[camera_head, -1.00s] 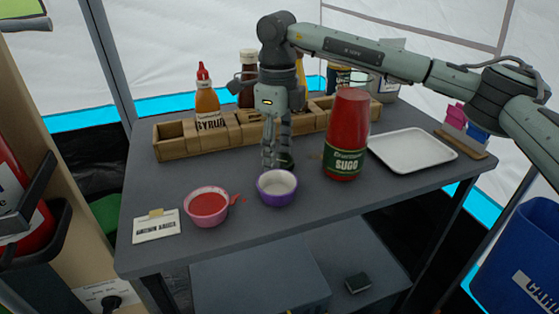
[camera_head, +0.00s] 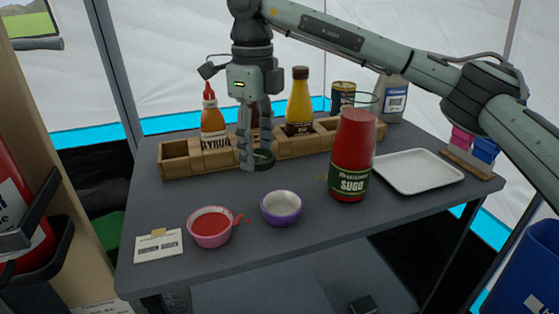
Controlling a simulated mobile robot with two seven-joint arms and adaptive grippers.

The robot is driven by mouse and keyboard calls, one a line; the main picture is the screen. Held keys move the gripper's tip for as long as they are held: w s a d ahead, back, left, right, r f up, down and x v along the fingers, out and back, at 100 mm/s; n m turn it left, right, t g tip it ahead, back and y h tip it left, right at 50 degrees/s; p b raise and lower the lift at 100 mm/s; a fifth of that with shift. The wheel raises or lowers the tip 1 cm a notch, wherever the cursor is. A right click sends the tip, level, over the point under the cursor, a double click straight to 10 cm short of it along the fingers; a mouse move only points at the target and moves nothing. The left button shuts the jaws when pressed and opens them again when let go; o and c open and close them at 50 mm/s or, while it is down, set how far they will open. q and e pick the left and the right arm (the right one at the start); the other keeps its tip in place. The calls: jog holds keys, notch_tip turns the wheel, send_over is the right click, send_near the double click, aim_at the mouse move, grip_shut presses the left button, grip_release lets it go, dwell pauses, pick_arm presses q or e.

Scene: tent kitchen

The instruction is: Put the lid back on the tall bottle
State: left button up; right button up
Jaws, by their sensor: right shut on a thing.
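The tall bottle (camera_head: 353,155) is a glass bottle of red sauce with a dark green SUGO label. It stands upright on the grey table, and its clear top is uncovered. My right gripper (camera_head: 250,160) is to the left of the bottle, in front of the wooden rack, pointing down. My left gripper is not in view.
A wooden rack (camera_head: 180,165) with a syrup bottle (camera_head: 213,125) and a yellow bottle (camera_head: 299,105) is behind. A purple bowl (camera_head: 282,207), a pink bowl of red sauce (camera_head: 211,227) and a card (camera_head: 158,246) are in front. A white tray (camera_head: 415,172) is right.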

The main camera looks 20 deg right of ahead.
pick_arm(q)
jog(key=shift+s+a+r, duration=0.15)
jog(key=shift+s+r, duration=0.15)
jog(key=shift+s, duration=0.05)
pick_arm(e)
jog(key=a+r, duration=0.4)
jog(key=a, duration=0.2)
jog(key=shift+s+a, duration=0.2)
jog(key=shift+s, duration=0.25)
